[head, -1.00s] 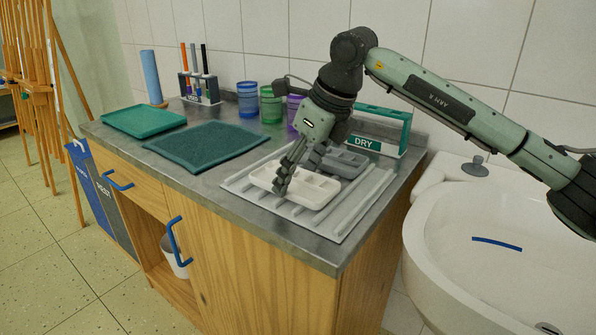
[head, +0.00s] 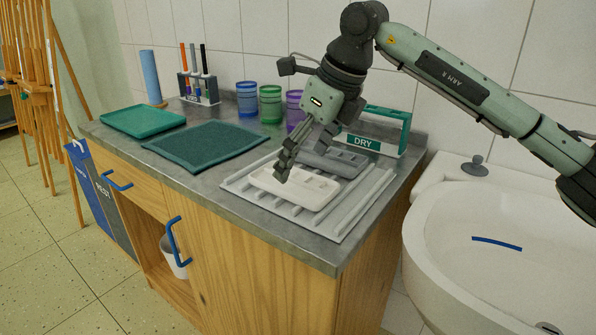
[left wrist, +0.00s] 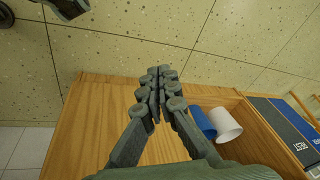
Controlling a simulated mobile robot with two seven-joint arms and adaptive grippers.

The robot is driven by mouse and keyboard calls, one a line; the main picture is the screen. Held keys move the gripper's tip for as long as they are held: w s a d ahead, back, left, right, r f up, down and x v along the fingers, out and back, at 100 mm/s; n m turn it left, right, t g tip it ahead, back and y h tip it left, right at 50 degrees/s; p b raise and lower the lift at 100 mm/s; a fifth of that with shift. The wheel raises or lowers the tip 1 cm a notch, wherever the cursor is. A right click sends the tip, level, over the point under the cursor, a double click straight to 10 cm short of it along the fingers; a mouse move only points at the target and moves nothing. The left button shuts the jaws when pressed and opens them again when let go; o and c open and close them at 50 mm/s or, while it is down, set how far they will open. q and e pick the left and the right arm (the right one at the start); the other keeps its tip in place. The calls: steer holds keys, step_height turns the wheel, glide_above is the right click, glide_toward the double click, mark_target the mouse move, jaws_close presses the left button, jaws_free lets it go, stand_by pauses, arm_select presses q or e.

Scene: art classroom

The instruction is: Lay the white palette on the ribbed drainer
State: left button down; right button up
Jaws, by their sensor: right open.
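The white palette (head: 312,192) lies flat on the light grey ribbed drainer (head: 348,217) at the counter's right end. A darker grey palette (head: 345,160) lies behind it, also on the drainer. My right gripper (head: 303,162) is open and empty just above the back left part of the white palette, partly hiding both palettes. Whether a fingertip still touches the white palette is hard to tell. My left gripper (left wrist: 158,85) shows only in the left wrist view, shut and empty, with its fingers together in front of the wooden cabinet.
A green rack marked DRY (head: 376,145) stands behind the drainer. A dark green mat (head: 210,144), a green tray (head: 143,121), several coloured cups (head: 270,104) and a marker stand (head: 201,92) are on the counter. A white sink (head: 490,240) is at the right.

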arm_select(q)
steer(key=shift+w+r, duration=0.2)
steer(key=shift+r, duration=0.65)
arm_select(e)
steer(key=v, duration=0.8)
steer(key=shift+r, duration=0.3)
arm_select(q)
steer(key=shift+f, duration=0.1)
arm_select(e)
steer(key=shift+s+d, duration=0.1)
